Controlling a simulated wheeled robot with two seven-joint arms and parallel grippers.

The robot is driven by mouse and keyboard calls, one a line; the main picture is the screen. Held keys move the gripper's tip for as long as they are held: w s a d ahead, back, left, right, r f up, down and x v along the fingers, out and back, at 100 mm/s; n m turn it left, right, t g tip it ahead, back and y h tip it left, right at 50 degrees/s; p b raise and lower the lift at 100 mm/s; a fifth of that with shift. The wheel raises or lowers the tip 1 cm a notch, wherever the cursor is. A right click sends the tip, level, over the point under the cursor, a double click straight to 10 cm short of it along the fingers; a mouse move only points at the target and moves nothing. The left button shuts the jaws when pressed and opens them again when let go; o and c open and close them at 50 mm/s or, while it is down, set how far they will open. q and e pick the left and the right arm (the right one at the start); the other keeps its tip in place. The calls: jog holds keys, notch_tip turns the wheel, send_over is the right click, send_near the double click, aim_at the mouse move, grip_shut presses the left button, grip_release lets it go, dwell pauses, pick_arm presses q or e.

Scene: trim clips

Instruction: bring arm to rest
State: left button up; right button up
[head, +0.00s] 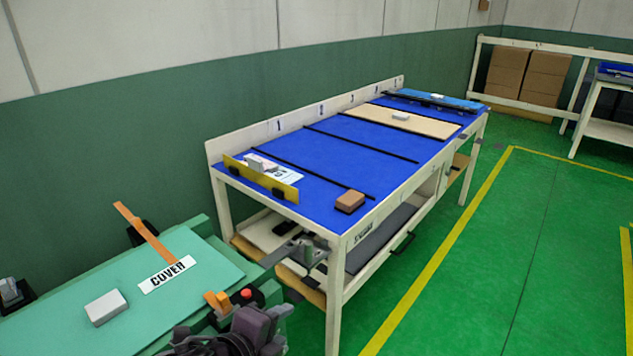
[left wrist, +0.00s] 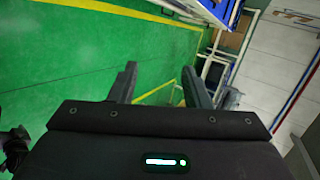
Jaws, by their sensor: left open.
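My left gripper (left wrist: 158,70) is open in the left wrist view. Its two dark fingers stand apart, with nothing between them and green floor behind. In the head view, dark parts of my left arm (head: 245,332) show at the bottom, by the near corner of the green bench; the fingertips are hard to make out there. My right gripper is in neither view.
The blue-topped table (head: 320,165) carries a yellow strip (head: 262,180), a brown block (head: 350,201) and a tan board (head: 403,120). The green bench (head: 60,310) holds a white block (head: 106,307) and a COVER label (head: 167,274). Floor right of the table is clear.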

pick_arm(q)
jog(key=s+a+f+n+g+y, duration=0.6)
jog(key=s+a+f+n, duration=0.65)
jog(key=n, duration=0.85)
notch_tip(320, 180, down, 25)
jog(key=s+g+p, duration=0.1)
jog(key=g+p, duration=0.1)
jog(key=p, duration=0.1)
jog(key=s+a+f+g+p, duration=0.1)
jog(key=s+a+f+p, duration=0.2)
jog(key=s+f, duration=1.3)
jog(key=s+a, duration=0.1)
jog(key=s, duration=0.3)
jog(key=shift+s+f+h, duration=0.2)
jog(key=shift+f+h, duration=0.1)
jog(key=shift+f, duration=0.1)
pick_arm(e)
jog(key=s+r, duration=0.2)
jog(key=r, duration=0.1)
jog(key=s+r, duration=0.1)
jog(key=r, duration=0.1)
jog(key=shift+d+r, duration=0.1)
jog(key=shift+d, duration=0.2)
pick_arm(q)
jog(key=shift+a, duration=0.1)
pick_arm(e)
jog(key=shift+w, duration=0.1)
